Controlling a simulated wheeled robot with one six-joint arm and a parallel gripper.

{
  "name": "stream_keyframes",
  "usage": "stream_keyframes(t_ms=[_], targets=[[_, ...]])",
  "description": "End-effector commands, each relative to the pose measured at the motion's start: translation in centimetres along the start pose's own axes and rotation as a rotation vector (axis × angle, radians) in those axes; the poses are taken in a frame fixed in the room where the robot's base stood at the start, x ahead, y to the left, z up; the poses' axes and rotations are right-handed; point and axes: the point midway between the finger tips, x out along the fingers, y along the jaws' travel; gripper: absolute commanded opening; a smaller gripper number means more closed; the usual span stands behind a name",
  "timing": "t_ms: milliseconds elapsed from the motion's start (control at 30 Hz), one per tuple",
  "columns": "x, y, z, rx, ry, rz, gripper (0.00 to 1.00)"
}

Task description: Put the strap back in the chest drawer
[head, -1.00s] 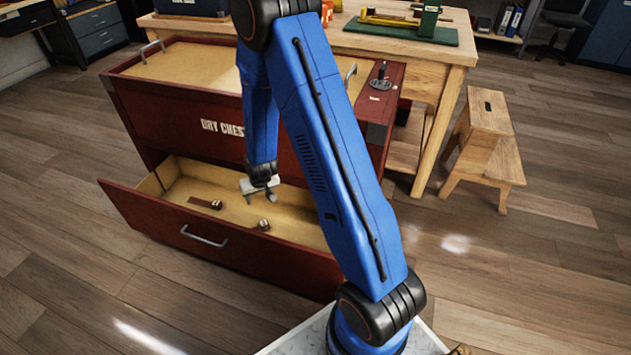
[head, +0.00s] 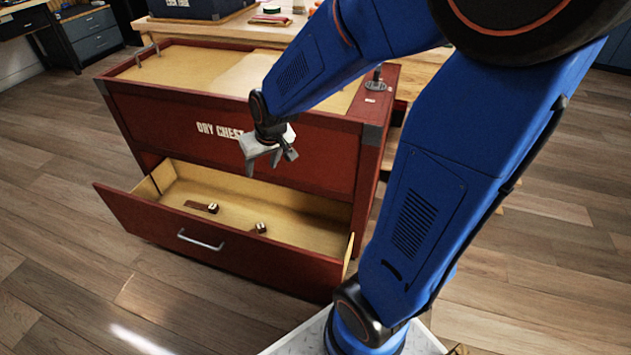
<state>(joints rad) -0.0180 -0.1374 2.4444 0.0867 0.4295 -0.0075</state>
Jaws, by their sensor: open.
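The dry chest (head: 150,120) is a dark red box with its front drawer (head: 135,219) pulled open. On the pale drawer floor lies a small brown strap-like piece (head: 203,207) with a light-coloured end, towards the left. A second small brown piece (head: 260,228) with a light end lies near the drawer's front wall. I cannot tell which of the two is the task's strap. My gripper (head: 271,160) is open and empty, in front of the chest's face and above the drawer, apart from both pieces. My arm hides part of the chest top.
The chest top is a shallow pale tray with a dark knob-like fitting (head: 375,82) at its right. A wooden workbench (head: 160,24) with a dark case (head: 195,8) stands behind. The wooden floor (head: 60,265) left of the drawer is clear.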

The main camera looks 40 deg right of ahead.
Motion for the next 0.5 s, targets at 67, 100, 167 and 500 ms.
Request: stream_keyframes(t_ms=[67, 100, 167, 500], targets=[[-2.4, 0.0, 0.9, -0.006, 0.009, 0.000, 0.49], [-3.5, 0.1, 1.4, -0.009, 0.009, 0.000, 0.49], [-5.0, 0.1, 2.3, -0.014, 0.009, 0.001, 0.49], [-12.8, 0.7, 8.2, -0.039, 0.012, 0.014, 0.49]])
